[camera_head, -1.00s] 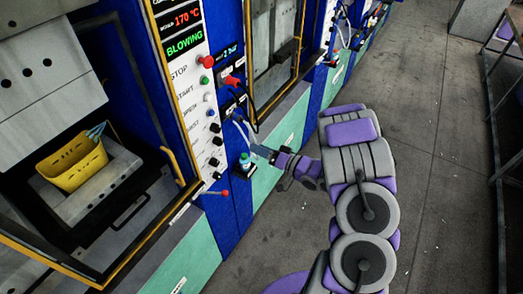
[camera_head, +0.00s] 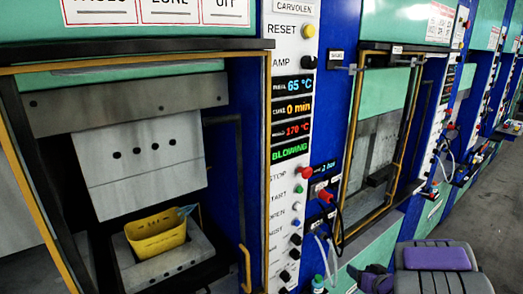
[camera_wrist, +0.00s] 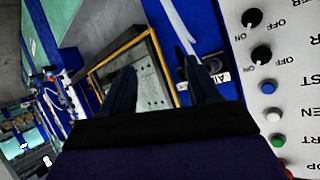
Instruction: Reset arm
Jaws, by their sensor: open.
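My arm (camera_head: 436,262) shows at the bottom right of the head view, with grey and purple links in front of the press row. In the wrist view my gripper (camera_wrist: 162,84) is open. Its two dark fingers are apart, with nothing seen between them. The gripper is beside a press control panel (camera_wrist: 278,70), which fills the right of that view. The fingertips cannot be made out in the head view.
An open press at left holds a yellow container (camera_head: 157,236) on its lower block (camera_head: 176,262). A control panel (camera_head: 292,130) with buttons and displays stands beside it. Free floor (camera_head: 490,195) lies at right.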

